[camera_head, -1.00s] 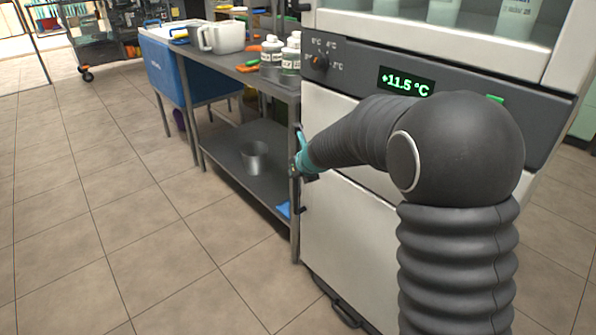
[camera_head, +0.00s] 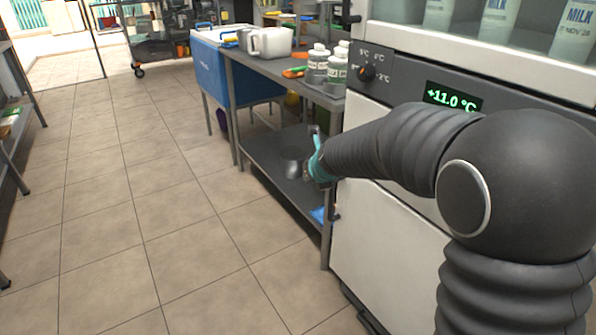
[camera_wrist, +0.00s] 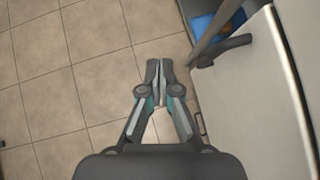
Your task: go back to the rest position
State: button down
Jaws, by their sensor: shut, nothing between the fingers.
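My gripper (camera_wrist: 158,72) is shut and empty in the wrist view, its two fingertips together above the tiled floor. In the head view my gripper (camera_head: 316,160) shows small and partly hidden behind my arm, with teal parts near the metal table's edge. My arm stretches across the front of the white refrigerator (camera_head: 385,245). The refrigerator's display (camera_head: 453,97) reads +11.0 °C. In the wrist view the refrigerator's pale side (camera_wrist: 250,110) lies to the right of the fingers, apart from them.
A steel table (camera_head: 270,72) carries white bottles (camera_head: 318,58) and a white jug (camera_head: 270,43); a metal pot (camera_head: 292,163) stands on its lower shelf. A blue cooler (camera_head: 222,75) stands behind. A shelf (camera_head: 12,175) edges the left. The tiled floor (camera_head: 120,200) between is open.

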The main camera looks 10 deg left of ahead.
jog(key=shift+s+a+r, duration=1.15)
jog(key=shift+a+r, duration=0.05)
jog(key=shift+r, duration=0.4)
jog(key=s+d+f+n+g+h, duration=0.1)
jog(key=s+d+f+n+g, duration=0.35)
jog(key=n, duration=0.95)
jog(key=s+d+r+n+t+h, duration=0.1)
jog(key=s+d+r+n, duration=0.2)
jog(key=s+d+n, duration=0.5)
jog(key=s+d+r+n+t+h, duration=0.1)
jog(key=s+d+r+n, duration=0.3)
jog(key=s+d, duration=1.3)
jog(key=shift+s+d+n+h, duration=0.3)
jog(key=shift+s+n+h, duration=0.4)
jog(key=shift+s+n, duration=1.1)
jog(key=shift+w, duration=0.2)
